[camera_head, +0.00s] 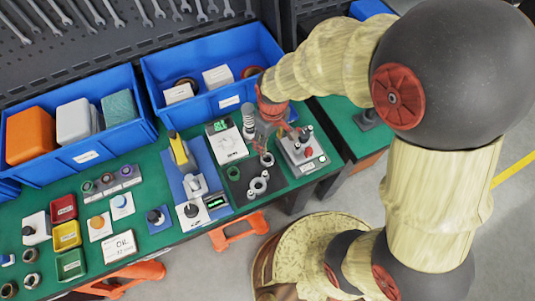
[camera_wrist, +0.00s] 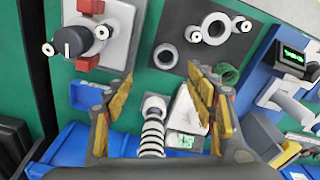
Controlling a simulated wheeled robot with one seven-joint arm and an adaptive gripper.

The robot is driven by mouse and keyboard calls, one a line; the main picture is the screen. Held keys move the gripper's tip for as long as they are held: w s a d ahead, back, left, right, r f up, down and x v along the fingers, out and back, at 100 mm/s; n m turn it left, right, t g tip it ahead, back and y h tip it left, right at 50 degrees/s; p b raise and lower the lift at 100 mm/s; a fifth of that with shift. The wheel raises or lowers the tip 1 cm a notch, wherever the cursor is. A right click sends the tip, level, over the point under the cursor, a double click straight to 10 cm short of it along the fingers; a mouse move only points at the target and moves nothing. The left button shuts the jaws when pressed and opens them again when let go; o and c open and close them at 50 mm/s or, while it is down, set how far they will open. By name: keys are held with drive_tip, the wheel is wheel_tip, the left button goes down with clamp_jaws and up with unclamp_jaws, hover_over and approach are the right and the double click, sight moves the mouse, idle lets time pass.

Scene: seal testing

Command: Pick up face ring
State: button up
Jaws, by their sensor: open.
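Several rings lie on a black mat (camera_head: 238,191), which is also in the wrist view (camera_wrist: 184,32). A larger pale grey ring (camera_head: 258,185) has a wide hole; it shows too in the wrist view (camera_wrist: 214,27). A smaller white ring (camera_wrist: 165,57) lies near the mat's edge. A green ring (camera_wrist: 227,73) lies at the mat's edge. I cannot tell for sure which is the face ring. My gripper (camera_head: 268,133) hangs behind the mat's rings in the head view. In the wrist view my gripper (camera_wrist: 159,82) is open, with nothing held.
A striped spring-like column (camera_wrist: 152,135) stands close to my fingers. A grey fixture with a black knob (camera_head: 303,152) stands right of the mat. A digital gauge (camera_head: 192,212) stands left. Blue bins (camera_head: 222,97) line the back.

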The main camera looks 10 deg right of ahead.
hover_over(267, 160)
drive_tip(key=shift+n, duration=0.4)
drive_tip(key=f, duration=0.5)
drive_tip(key=shift+s+f, duration=0.15)
drive_tip(key=shift+s, duration=0.1)
drive_tip(key=shift+w+f+b, duration=0.15)
drive_tip(key=shift+f+b, duration=1.05)
drive_tip(key=shift+f, duration=1.5)
drive_tip(key=c, duration=1.2)
drive_tip(key=shift+c, duration=0.2)
drive_tip(key=shift+r, duration=0.15)
